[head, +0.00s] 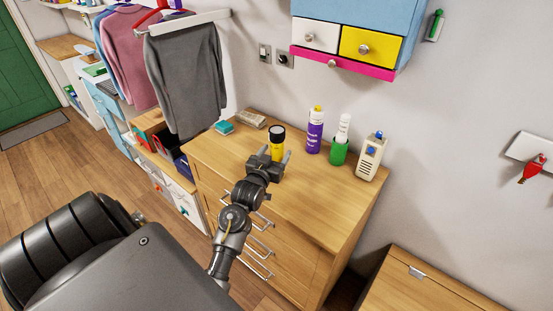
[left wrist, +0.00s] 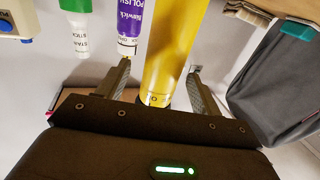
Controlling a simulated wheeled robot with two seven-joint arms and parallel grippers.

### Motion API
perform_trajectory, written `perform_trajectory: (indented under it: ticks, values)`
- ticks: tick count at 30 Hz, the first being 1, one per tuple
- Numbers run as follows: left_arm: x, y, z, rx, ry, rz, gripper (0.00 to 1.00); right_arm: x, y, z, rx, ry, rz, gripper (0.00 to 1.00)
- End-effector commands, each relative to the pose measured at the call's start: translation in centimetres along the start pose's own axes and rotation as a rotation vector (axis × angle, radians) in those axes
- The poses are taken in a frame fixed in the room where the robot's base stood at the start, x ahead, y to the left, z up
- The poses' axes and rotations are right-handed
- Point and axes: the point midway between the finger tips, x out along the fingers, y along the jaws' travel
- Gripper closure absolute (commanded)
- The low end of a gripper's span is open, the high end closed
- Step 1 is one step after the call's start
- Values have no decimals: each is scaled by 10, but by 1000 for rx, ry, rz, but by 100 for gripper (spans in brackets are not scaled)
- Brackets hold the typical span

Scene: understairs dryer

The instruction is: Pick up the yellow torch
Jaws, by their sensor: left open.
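The yellow torch (head: 277,150) stands upright on the wooden chest of drawers (head: 325,200), with its black head at the top. My left gripper (head: 270,160) is at the torch, low over the chest top, with its jaws open. In the left wrist view, which looks upside down, the yellow torch body (left wrist: 176,45) shows between the two fingers of the left gripper (left wrist: 160,70). A gap shows on each side, so the fingers look apart from it. The torch's lower part is hidden by the gripper in the head view. My right gripper is not in view.
A purple polish can (head: 314,132), a green and white bottle (head: 340,145) and a cream device (head: 371,157) stand right of the torch. A teal block (head: 224,127) and a folded cloth (head: 250,119) lie behind left. A grey sweater (head: 187,80) hangs at left. The chest's front right top is clear.

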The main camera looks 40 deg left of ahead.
Motion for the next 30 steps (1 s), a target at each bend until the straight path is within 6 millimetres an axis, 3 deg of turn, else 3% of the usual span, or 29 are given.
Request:
perform_trajectory:
  ticks: [6, 16, 27, 30]
  values:
    - [31, -2, -2, 0, 1, 1, 34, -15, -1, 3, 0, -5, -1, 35]
    - [39, -2, 0, 1, 1, 0, 34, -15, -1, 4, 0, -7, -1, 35]
    - [38, -2, 0, 0, 1, 0, 82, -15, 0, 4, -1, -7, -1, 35]
    - [39, -2, 0, 0, 3, 0, 90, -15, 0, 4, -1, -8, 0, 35]
